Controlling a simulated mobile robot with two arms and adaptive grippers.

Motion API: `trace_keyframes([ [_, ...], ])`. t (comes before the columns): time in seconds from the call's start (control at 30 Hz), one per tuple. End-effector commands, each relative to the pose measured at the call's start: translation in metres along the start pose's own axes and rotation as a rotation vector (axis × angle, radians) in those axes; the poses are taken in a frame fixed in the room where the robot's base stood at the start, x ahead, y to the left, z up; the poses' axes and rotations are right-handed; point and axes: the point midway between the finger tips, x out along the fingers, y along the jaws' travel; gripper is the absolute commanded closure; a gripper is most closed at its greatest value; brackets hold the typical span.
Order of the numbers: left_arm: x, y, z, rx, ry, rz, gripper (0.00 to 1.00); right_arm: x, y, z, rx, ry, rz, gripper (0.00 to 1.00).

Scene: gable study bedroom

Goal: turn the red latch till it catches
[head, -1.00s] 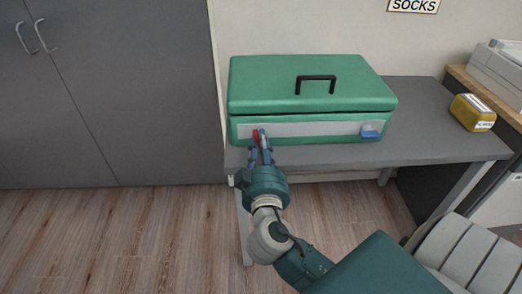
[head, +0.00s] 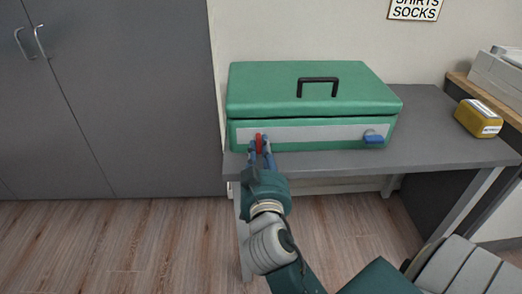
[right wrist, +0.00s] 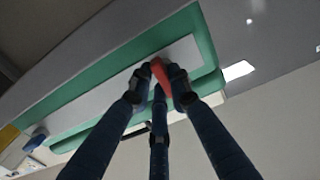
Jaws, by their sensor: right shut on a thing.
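The red latch (head: 259,143) is on the pale front strip of a green case (head: 290,88), near its left end. It stands nearly upright in the head view. My right gripper (head: 261,149) is shut on the red latch, one finger on each side. In the right wrist view the red latch (right wrist: 160,72) shows between the fingertips (right wrist: 158,82), and the fingers hide part of it. The case lid is down. A blue latch (head: 374,139) lies flat at the right end of the strip. My left gripper is not in view.
The case stands on a grey desk (head: 440,150) with a black handle (head: 318,80) on its lid. A yellow box (head: 478,118) sits to the right. A grey cupboard (head: 110,100) is at the left. The wood floor (head: 120,245) there is clear.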

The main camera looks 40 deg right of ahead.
Motion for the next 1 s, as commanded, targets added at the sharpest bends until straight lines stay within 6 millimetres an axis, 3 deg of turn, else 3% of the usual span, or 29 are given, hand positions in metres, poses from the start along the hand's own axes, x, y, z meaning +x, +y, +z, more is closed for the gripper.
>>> trace_keyframes([
  [0.4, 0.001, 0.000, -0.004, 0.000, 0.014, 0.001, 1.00, 0.000, 0.000, 0.000, 0.010, -0.001, 0.000, 1.00],
  [0.43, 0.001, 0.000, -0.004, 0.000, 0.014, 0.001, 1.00, 0.000, 0.000, 0.000, 0.010, -0.001, 0.000, 0.78],
  [0.5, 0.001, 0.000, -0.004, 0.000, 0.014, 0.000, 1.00, 0.000, 0.000, 0.000, 0.010, -0.001, 0.000, 0.64],
  [0.53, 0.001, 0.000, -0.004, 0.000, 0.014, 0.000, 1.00, 0.000, 0.000, 0.000, 0.010, -0.001, 0.000, 0.62],
  [0.83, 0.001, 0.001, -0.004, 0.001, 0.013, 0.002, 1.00, -0.002, 0.000, 0.000, 0.008, -0.001, -0.001, 0.62],
  [1.0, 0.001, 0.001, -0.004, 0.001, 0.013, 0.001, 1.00, -0.022, 0.000, 0.002, 0.010, -0.005, -0.001, 0.62],
])
